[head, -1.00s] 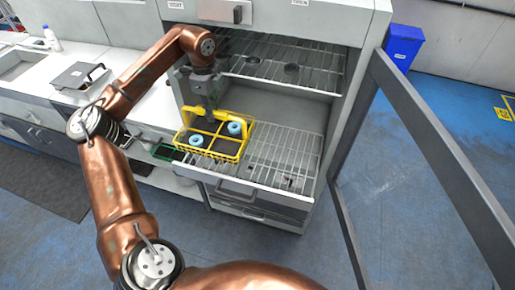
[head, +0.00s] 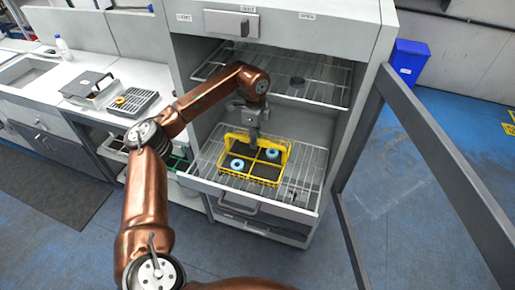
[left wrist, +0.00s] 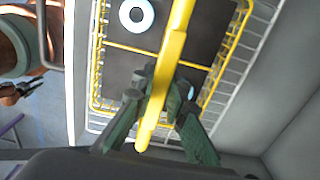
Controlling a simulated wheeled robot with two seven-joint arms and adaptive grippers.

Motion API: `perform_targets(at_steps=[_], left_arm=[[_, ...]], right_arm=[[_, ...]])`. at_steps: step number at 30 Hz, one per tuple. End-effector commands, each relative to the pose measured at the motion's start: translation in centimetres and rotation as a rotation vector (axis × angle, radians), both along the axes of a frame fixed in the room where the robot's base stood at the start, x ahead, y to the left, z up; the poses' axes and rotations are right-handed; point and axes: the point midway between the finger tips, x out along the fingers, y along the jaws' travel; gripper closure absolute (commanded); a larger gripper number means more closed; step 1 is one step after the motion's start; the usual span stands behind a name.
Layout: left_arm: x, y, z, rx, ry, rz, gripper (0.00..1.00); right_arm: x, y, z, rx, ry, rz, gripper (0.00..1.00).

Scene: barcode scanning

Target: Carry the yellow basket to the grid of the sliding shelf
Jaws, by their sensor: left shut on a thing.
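The yellow basket (head: 273,175) has a dark floor and holds two blue-white rings (head: 237,163). It is at the sliding shelf's wire grid (head: 305,193), near the middle of the pulled-out shelf. I cannot tell whether it touches the grid or hangs just above it. My left gripper (head: 254,140) is above the basket, shut on its handle. In the left wrist view, the green fingers (left wrist: 165,110) are on either side of the yellow handle (left wrist: 172,75), and one ring (left wrist: 136,15) shows in the basket. My right gripper is not in view.
An upper wire rack (head: 320,85) with a dark round item is above the shelf. The cabinet's glass door (head: 440,140) stands open on the right. The counter (head: 110,72) on the left carries a grey box and a tray. Bare grid shows on both sides of the basket.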

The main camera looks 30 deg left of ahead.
Motion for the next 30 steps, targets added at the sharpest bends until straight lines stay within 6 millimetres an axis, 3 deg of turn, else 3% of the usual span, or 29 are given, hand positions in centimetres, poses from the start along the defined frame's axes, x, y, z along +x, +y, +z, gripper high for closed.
perform_targets(at_steps=[5,12,23,24,30], left_arm=[[0.4,-0.7,-0.8,-0.003,-0.002,-0.002,1.00],[0.5,-0.8,-3.8,-0.001,0.000,0.000,1.00],[0.5,-0.7,-4.1,-0.001,-0.001,-0.001,1.00],[0.5,-0.7,-4.3,0.000,0.000,-0.001,0.85],[0.5,-0.7,-4.3,0.000,0.001,-0.001,0.72]], right_arm=[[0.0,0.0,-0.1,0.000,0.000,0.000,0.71],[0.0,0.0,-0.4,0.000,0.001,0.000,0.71],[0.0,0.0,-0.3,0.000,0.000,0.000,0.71],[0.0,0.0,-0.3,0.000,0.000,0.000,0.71],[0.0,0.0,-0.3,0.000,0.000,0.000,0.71]])
